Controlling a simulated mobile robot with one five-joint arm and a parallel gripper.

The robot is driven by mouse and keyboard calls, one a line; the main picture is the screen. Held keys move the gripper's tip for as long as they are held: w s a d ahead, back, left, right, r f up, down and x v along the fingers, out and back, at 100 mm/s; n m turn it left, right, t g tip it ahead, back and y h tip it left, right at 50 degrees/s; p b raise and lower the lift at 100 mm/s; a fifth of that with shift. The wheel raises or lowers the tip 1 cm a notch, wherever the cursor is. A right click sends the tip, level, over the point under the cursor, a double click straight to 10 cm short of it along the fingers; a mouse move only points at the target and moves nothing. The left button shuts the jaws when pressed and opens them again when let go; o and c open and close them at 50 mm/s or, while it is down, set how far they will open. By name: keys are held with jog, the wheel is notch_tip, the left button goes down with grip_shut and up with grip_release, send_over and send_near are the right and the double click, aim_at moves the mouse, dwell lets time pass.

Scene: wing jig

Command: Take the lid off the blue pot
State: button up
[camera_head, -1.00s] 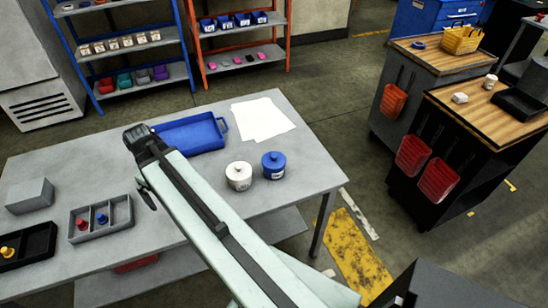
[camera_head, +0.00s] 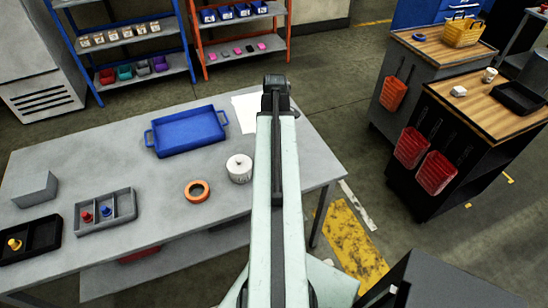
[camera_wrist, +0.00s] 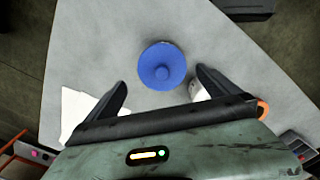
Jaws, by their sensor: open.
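The blue pot with its lid on (camera_wrist: 162,66) stands on the grey table, seen from above in the wrist view. A round knob shows at the middle of the lid. In the head view the pot is hidden behind my arm. My gripper (camera_wrist: 158,92) is open, its two dark fingers apart and empty. In the wrist picture the pot lies just beyond the fingertips, roughly centred between them. I cannot tell the height of the fingers above the lid.
A white pot (camera_head: 239,168) stands close beside the blue pot, partly behind one finger in the wrist view (camera_wrist: 196,90).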

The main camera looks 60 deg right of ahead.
jog(key=f+b, duration=0.5)
jog(key=shift+w+a+f, duration=0.15)
jog(key=shift+w+f, duration=0.05)
jog(key=shift+f, duration=0.05)
jog(key=shift+r, duration=0.2)
jog(key=c, duration=1.2)
